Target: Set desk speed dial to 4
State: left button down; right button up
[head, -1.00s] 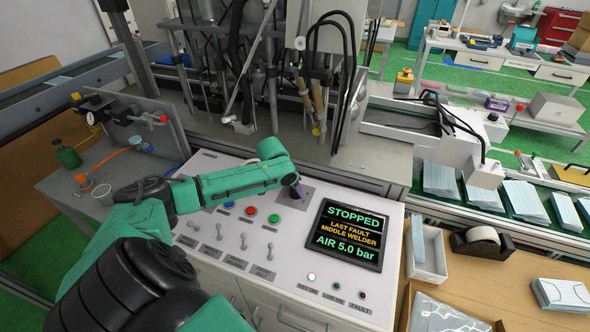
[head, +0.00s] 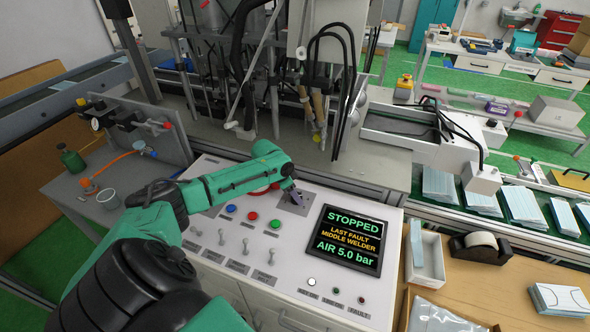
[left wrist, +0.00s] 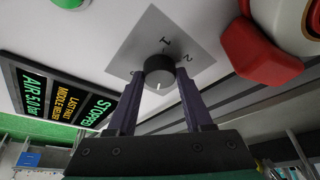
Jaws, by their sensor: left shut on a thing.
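The speed dial is a round black knob (left wrist: 160,70) on a square grey plate, seen in the left wrist view. Its short white mark points toward the bottom of that view, away from the figures 1 and 2, which show at the plate's far side. My left gripper (left wrist: 161,76) is shut on the knob, a dark finger on either side. The fingers hide other parts of the plate. In the head view the left gripper (head: 294,194) reaches down to the grey plate (head: 301,209), and the knob is hidden. My right gripper is out of view.
The sloping white console (head: 215,262) carries blue, red and green buttons (head: 275,223), several toggle switches and a display (head: 347,240) reading STOPPED, AIR 5.0 bar. A large red button (left wrist: 258,50) sits close beside the dial. Machinery stands behind the console.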

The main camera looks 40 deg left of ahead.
pick_arm(q)
jog(key=shift+c, duration=1.5)
grip_release()
jog(key=shift+r, duration=0.1)
jog(key=v, duration=1.4)
jog(key=shift+r, duration=0.2)
